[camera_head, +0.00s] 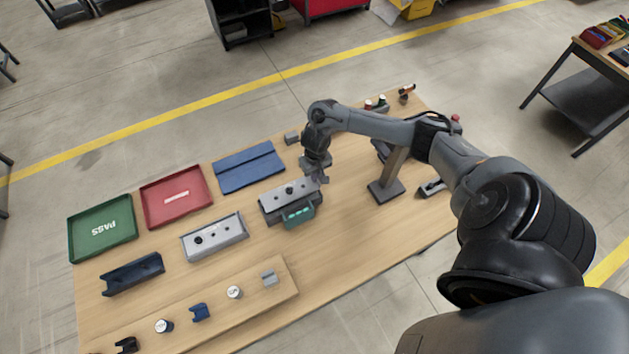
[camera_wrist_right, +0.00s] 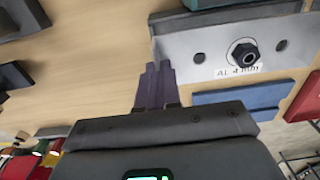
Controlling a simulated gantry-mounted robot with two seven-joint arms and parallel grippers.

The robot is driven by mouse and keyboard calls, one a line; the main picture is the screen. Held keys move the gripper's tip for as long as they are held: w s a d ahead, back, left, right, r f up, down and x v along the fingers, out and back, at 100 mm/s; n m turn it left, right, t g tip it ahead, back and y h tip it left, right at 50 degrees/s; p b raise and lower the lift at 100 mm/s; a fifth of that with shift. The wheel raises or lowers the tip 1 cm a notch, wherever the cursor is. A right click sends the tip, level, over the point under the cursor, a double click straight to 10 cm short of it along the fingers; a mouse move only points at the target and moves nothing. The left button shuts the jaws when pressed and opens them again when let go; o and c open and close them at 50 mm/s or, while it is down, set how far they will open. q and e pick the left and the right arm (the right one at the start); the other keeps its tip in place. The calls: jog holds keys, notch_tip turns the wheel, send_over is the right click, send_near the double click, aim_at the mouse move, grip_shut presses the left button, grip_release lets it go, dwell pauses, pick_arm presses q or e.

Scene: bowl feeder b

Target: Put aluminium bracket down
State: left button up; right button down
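The aluminium bracket (camera_head: 275,200) is a silver piece with a dark bolt, at the grey station with a teal display (camera_head: 298,215) in the head view. In the right wrist view the bracket (camera_wrist_right: 195,45) shows a hole, a black nut and a label reading "AL 4 mm". My right gripper (camera_head: 319,178) is at the bracket's right end. In the wrist view its narrow fingers (camera_wrist_right: 157,68) are close together at the bracket's end edge and look shut on it. Whether the bracket bears fully on the station is hidden. My left gripper is out of view.
A silver fixture (camera_head: 231,235) stands left of the station. Blue (camera_head: 248,167), red (camera_head: 150,216) and green "PASS" (camera_head: 77,250) trays line the far side. A raised board (camera_head: 255,301) holds small parts at the front.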

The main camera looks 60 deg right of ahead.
jog(key=shift+w+f, duration=0.2)
jog(key=shift+f, duration=0.05)
notch_tip(320, 180, down, 3)
jog(key=shift+r, duration=0.1)
jog(key=shift+f, duration=0.4)
jog(key=shift+f, duration=0.15)
jog(key=shift+f, duration=0.5)
jog(key=c, duration=1.3)
grip_release()
jog(key=shift+c, duration=0.2)
